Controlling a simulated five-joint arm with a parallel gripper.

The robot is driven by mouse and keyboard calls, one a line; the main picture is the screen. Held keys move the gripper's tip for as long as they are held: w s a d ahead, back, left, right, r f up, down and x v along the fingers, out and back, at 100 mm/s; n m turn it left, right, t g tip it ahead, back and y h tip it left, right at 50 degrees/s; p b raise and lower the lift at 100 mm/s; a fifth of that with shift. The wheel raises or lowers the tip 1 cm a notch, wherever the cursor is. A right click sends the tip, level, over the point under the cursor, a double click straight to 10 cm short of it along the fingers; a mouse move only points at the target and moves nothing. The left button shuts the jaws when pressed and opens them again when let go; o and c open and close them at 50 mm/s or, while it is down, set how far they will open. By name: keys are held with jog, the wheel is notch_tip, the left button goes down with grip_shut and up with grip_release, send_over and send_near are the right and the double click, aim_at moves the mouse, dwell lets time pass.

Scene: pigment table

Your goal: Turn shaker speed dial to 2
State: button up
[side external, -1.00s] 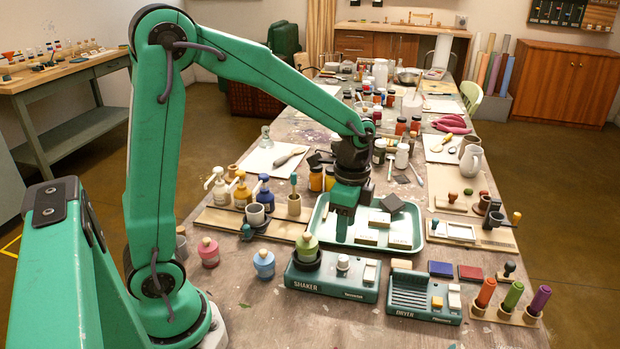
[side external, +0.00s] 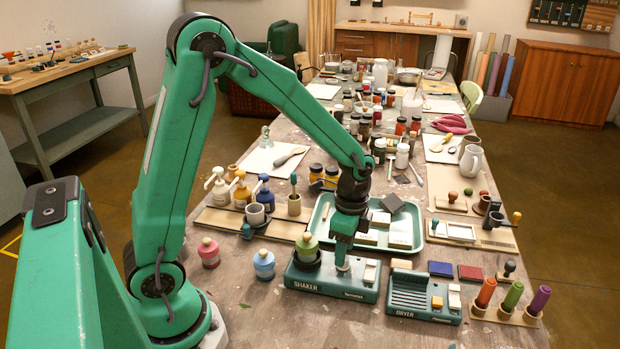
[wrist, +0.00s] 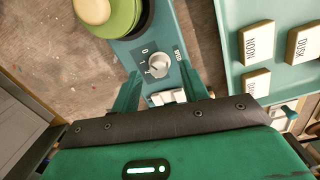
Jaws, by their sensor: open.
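The teal shaker (side external: 310,284) stands at the front of the table with a green lidded jar (side external: 307,247) in its round holder. Its pale speed dial (wrist: 158,65) shows in the wrist view, with small marks beside it, a 0 among them. I cannot read where the dial points. In the side view my gripper hides most of the dial. My gripper (side external: 342,262) points down right over the dial. In the wrist view the fingers of my gripper (wrist: 158,63) are apart, one on each side of the dial. I cannot tell whether they touch it.
The shaker's white switch (side external: 372,266) is beside the dial. A dryer (side external: 420,300) stands to the right. Behind is a pale green tray (side external: 415,243) with labelled blocks. A blue jar (side external: 264,266) and a pink jar (side external: 209,254) stand to the left.

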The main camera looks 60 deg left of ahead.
jog(key=shift+f, duration=0.95)
grip_shut()
